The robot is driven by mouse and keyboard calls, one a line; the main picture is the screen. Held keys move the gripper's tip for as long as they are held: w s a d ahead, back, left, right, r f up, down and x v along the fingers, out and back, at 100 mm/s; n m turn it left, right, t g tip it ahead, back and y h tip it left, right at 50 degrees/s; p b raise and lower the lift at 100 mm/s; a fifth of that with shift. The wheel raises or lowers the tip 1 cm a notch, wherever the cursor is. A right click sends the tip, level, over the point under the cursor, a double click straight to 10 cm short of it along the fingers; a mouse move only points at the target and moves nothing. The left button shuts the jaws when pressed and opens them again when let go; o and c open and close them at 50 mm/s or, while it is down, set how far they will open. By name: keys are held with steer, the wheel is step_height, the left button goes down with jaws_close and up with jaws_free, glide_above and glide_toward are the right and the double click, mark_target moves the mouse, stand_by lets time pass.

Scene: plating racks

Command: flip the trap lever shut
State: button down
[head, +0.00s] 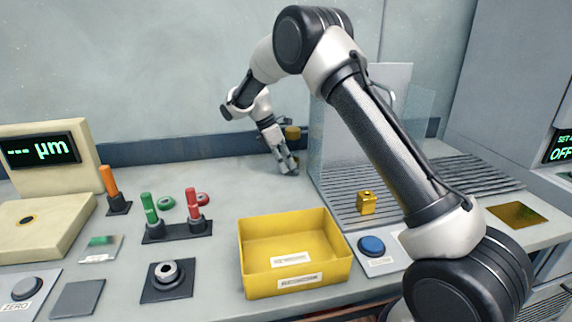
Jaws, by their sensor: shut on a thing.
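My gripper (289,164) points down near the back of the bench, just left of the clear screen. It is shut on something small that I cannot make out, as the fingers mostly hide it. No lever is labelled as the trap lever. An upright orange lever (109,180) stands on a dark base at the left. A green lever (149,205) and a red lever (193,203) stand on a shared dark base right of it. All three are well apart from my gripper.
A yellow open bin (295,283) stands at the front middle, looking empty. A blue button (371,245) is beside the bin. Bare bench lies left of my gripper.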

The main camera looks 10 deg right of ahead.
steer(key=shift+w, duration=0.1)
stand_by(0.3)
steer(key=c, duration=1.5)
jaws_free()
steer(key=shift+o, duration=0.2)
